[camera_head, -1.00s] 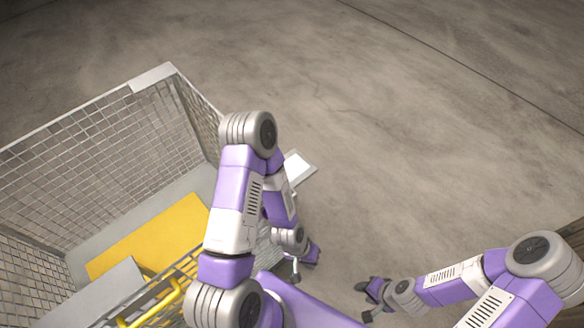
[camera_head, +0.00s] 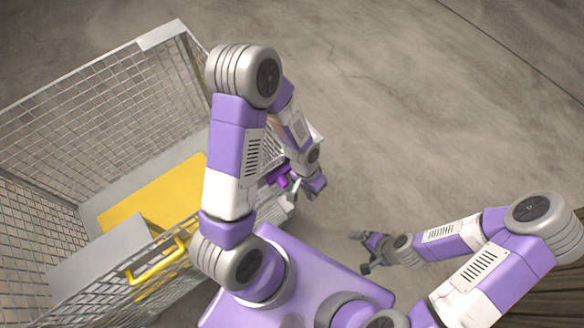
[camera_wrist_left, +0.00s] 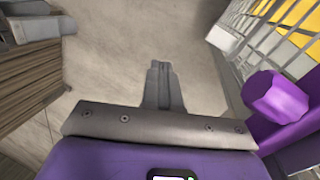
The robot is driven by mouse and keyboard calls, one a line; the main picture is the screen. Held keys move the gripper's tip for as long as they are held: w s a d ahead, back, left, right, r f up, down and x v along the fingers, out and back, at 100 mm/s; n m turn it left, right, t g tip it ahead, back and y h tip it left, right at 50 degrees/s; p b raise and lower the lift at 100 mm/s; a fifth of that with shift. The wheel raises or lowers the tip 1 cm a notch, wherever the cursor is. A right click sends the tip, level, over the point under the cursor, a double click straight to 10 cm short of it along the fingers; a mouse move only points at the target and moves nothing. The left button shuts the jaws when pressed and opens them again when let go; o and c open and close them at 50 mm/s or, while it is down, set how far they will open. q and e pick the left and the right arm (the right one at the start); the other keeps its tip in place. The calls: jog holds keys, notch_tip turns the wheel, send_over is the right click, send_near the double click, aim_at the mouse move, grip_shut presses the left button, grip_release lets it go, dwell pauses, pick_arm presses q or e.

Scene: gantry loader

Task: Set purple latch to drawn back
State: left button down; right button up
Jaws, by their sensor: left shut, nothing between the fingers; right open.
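The purple latch shows in the left wrist view as a thick faceted purple knob (camera_wrist_left: 275,97) on a purple bar, at the right beside the mesh cage. In the head view a small purple part of it (camera_head: 278,176) shows at the cage's right corner, partly hidden by my left arm. My left gripper (camera_wrist_left: 162,68) is shut and empty, over bare floor, to the left of the knob and apart from it. In the head view its fingertips are hard to make out. My right gripper (camera_head: 360,252) is open and empty over the floor, away from the cage.
The wire-mesh cage (camera_head: 110,85) fills the left, with a yellow panel (camera_head: 155,200) and a grey block (camera_head: 100,262) inside. A yellow handle (camera_head: 158,268) is on its near side. A wooden slatted thing (camera_head: 545,285) is at lower right. The floor between is clear.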

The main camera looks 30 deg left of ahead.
aim_at(284, 177)
pick_arm(q)
jog(key=w+a+r+m+y+p, duration=0.1)
jog(key=a+r, duration=0.2)
jog(key=r, duration=0.4)
jog(key=w+a+r+m+y+p, duration=0.1)
jog(key=a+r+m+y, duration=0.1)
jog(key=r, duration=0.6)
jog(key=shift+w+a+r+g+y, duration=0.3)
jog(key=shift+w+a, duration=0.05)
jog(key=shift+a, duration=0.55)
jog(key=shift+f, duration=0.1)
notch_tip(284, 177, down, 10)
jog(key=s+b, duration=0.1)
jog(key=b, duration=0.1)
jog(key=shift+s+a, duration=0.3)
jog(key=shift+s, duration=0.1)
